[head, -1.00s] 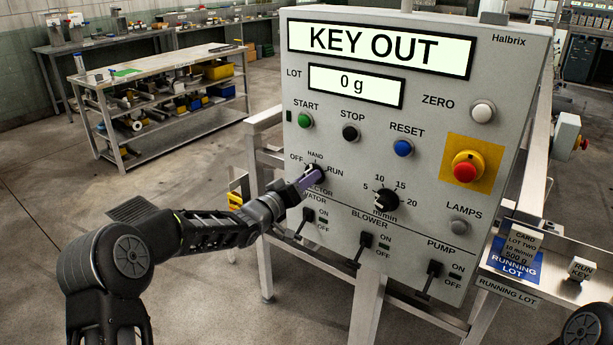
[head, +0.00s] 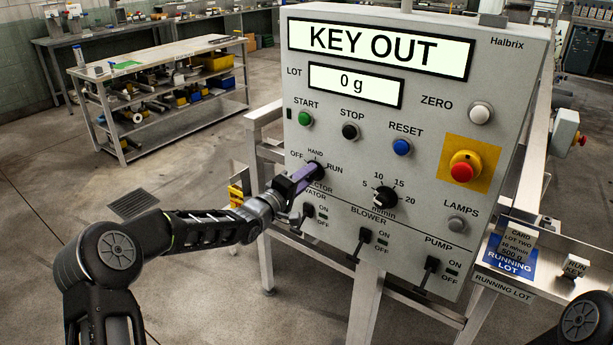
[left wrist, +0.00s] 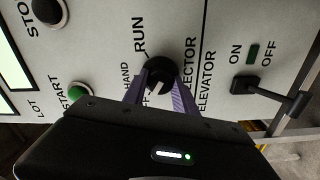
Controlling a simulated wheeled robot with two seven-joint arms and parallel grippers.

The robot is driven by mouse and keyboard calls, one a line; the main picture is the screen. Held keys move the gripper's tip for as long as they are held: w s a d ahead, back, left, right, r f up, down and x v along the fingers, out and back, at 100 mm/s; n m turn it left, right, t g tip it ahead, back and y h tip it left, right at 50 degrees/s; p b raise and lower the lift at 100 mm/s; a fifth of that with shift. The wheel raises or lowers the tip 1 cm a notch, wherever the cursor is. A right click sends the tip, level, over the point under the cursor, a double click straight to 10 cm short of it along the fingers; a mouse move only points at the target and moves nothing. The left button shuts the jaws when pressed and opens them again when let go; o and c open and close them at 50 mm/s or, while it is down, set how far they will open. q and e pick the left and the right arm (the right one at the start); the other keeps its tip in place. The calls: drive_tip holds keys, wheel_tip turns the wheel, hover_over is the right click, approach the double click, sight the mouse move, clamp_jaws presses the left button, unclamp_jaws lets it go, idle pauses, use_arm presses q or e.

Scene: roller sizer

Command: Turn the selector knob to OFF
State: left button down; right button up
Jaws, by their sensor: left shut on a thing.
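The black selector knob (head: 317,168) is on the grey panel below START, among the labels OFF, HAND and RUN. My left gripper (head: 311,173) has its purple fingers shut on the knob, one on each side. In the left wrist view the knob (left wrist: 160,70) sits between the fingertips (left wrist: 160,80). A small pale mark shows at the knob's lower side there, but I cannot tell surely which label it points to. The OFF label (head: 296,155) is clear in the head view and partly hidden by a finger in the wrist view. My right gripper is out of view.
The elevator switch (head: 308,212) is close below my left gripper. Blower (head: 363,238) and pump (head: 430,265) switches and a speed dial (head: 385,197) are to the right. The display (head: 380,48) reads KEY OUT. The run key (head: 575,266) lies on a side shelf.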

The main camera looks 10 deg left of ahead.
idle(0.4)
use_arm(q)
drive_tip(key=c, duration=1)
unclamp_jaws()
drive_tip(key=shift+s, duration=0.1)
drive_tip(key=b+v, duration=0.1)
drive_tip(key=v, duration=0.6)
drive_tip(key=shift+s, duration=0.3)
drive_tip(key=shift+a, duration=0.1)
